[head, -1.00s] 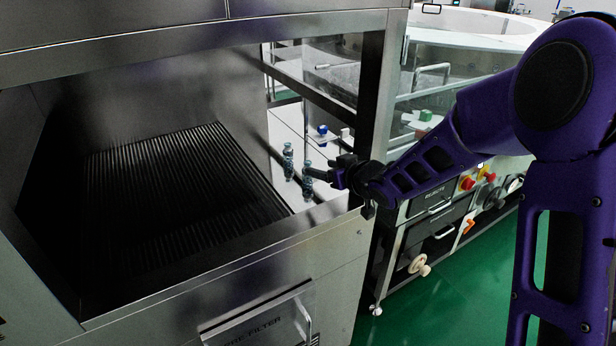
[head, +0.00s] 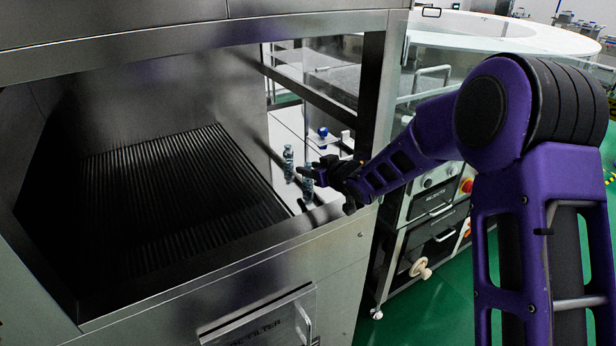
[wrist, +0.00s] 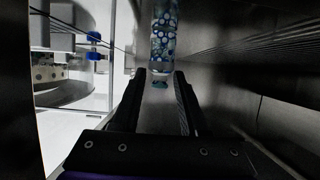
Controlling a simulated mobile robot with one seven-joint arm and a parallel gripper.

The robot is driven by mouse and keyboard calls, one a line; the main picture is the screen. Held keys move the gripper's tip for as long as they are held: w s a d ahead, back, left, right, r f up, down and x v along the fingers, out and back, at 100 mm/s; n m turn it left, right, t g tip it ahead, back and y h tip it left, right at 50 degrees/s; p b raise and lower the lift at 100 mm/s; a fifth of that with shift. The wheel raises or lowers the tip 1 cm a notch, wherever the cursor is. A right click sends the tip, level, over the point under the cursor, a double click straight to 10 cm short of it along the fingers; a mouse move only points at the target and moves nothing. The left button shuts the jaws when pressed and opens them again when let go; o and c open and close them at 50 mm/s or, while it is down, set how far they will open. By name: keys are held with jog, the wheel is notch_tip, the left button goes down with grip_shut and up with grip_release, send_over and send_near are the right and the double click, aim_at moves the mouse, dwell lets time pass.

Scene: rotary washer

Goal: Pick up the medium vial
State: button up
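Two clear, blue-patterned vials stand upright near the right inner side of the washer opening in the head view: a rear vial (head: 288,160) and a front vial (head: 308,188). Their sizes look close, so I cannot tell which is the medium one. My gripper (head: 312,171) is at the front vial, partly covering its upper part. In the wrist view my gripper (wrist: 160,76) is open, with a gap between its two dark fingers. One vial (wrist: 163,38) stands just beyond the fingertips, in line with the gap; its top is cut off by the frame.
The steel washer cabinet (head: 170,270) has a frame post (head: 378,95) close to my forearm. A ribbed dark floor (head: 170,185) lies empty to the left. A blue knob-like part (head: 322,132) sits behind the vials; blue fittings (wrist: 94,46) show at left in the wrist view.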

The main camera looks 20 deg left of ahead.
grip_shut()
notch_tip(320, 180, up, 10)
jog(key=p, duration=0.2)
jog(key=shift+p, duration=0.4)
